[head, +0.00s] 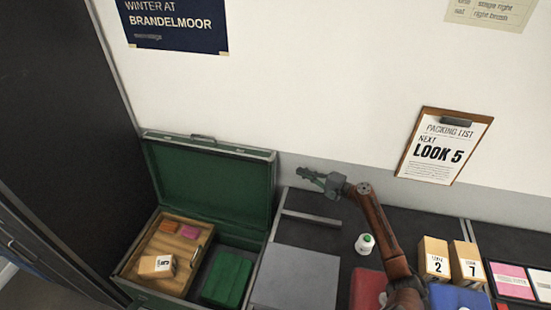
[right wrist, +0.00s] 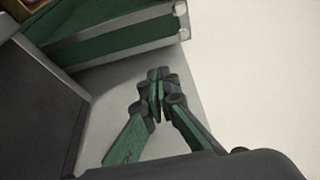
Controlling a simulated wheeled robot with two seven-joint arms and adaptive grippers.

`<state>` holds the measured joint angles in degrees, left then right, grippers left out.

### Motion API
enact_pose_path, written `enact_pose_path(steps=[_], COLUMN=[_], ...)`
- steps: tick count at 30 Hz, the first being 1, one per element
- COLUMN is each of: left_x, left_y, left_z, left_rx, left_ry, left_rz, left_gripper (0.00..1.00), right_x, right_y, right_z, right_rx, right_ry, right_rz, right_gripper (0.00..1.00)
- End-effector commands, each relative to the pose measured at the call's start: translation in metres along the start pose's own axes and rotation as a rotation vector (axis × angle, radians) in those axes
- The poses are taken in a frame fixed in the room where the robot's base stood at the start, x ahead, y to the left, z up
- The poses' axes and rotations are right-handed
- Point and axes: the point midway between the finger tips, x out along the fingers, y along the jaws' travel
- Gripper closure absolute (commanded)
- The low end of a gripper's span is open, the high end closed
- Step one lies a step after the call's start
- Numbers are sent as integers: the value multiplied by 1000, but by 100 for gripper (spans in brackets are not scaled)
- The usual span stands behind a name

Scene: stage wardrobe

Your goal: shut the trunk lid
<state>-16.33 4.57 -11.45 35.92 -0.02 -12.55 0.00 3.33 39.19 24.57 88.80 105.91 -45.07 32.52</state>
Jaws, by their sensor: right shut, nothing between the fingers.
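The green trunk (head: 158,218) stands at the left of the head view with its lid (head: 208,182) raised, leaning back near the wall. Inside it are a wooden tray (head: 131,262) and a folded green cloth (head: 228,277). My right gripper (head: 303,173) is shut and empty, to the right of the lid and apart from it in the head view. In the right wrist view the shut fingers (right wrist: 157,80) point towards the lid's metal-edged side (right wrist: 110,40), with a gap between. My left gripper is not in view.
A grey box (head: 295,278) stands right of the trunk. A white bottle with a green cap (head: 365,244), a red cloth (head: 367,287) and small labelled boxes (head: 434,257) lie further right. The wall is close behind; a dark panel (head: 60,130) rises at left.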

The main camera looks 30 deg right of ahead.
Motion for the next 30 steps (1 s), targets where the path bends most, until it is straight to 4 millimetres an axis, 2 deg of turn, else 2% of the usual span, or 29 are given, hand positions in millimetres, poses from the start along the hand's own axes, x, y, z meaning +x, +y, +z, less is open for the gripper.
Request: enact_pose_path(steps=[5, 10, 14, 21, 30], left_x=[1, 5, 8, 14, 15], left_y=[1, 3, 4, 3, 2], left_z=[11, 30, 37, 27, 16], left_rx=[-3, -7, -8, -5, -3], left_ry=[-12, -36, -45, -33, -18], left_rz=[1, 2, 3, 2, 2], left_gripper=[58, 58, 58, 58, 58], right_x=[15, 46, 69, 98, 104], right_y=[0, 0, 0, 1, 0], right_z=[2, 3, 3, 2, 2], right_rx=[0, -2, -1, 0, -1], right_ry=[-5, -9, -9, -6, -4], right_rz=[0, 0, 0, 1, 1], right_gripper=[100, 100, 100, 100, 100])
